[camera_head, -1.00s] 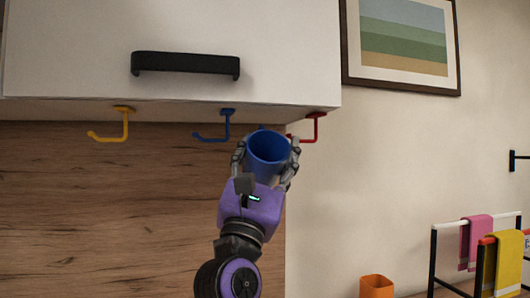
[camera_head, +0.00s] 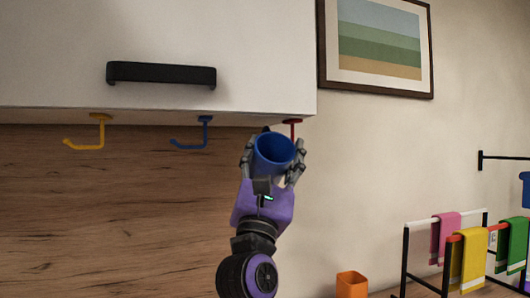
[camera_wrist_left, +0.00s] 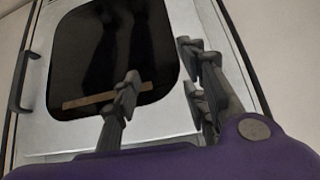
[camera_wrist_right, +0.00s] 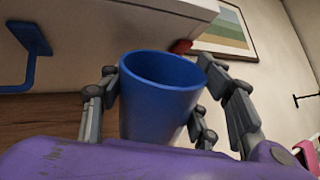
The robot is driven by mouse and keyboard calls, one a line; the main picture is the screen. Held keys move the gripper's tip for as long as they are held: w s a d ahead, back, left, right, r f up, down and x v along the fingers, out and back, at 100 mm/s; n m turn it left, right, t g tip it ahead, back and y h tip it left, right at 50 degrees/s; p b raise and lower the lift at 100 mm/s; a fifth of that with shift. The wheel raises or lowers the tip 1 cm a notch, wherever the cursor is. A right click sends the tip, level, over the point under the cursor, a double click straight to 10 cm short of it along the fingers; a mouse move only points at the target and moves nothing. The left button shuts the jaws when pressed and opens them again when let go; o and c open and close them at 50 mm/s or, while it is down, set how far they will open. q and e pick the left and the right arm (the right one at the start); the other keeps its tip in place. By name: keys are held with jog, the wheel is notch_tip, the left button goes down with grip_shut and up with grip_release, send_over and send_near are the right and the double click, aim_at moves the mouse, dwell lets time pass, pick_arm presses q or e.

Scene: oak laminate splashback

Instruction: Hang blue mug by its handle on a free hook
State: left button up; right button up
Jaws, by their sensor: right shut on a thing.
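The blue mug (camera_head: 273,153) is held up under the cabinet's right end in the head view, its open top tipped toward the camera. My right gripper (camera_head: 273,163) is shut on it, with fingers on both sides. The mug fills the middle of the right wrist view (camera_wrist_right: 158,98); I cannot make out its handle. A red hook (camera_head: 293,125) is mostly hidden behind the mug and fingers. A blue hook (camera_head: 192,140) and a yellow hook (camera_head: 88,140) hang empty to the left. My left gripper (camera_wrist_left: 160,88) shows only in the left wrist view, fingers apart and empty.
The hooks hang below a white cabinet (camera_head: 200,40) with a black handle (camera_head: 160,73). A wood splashback (camera_head: 100,220) is behind. At right are a framed picture (camera_head: 380,45), an orange cup (camera_head: 351,284) and a rack with towels (camera_head: 470,258).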

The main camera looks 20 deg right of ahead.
aim_at(287, 168)
jog(key=shift+d+f, duration=0.25)
jog(key=shift+d, duration=0.6)
jog(key=shift+d+f, duration=0.25)
jog(key=shift+d, duration=0.55)
jog(key=shift+w+d+f, duration=0.2)
jog(key=shift+f, duration=0.35)
jog(key=o, duration=1.5)
jog(key=shift+f, duration=0.1)
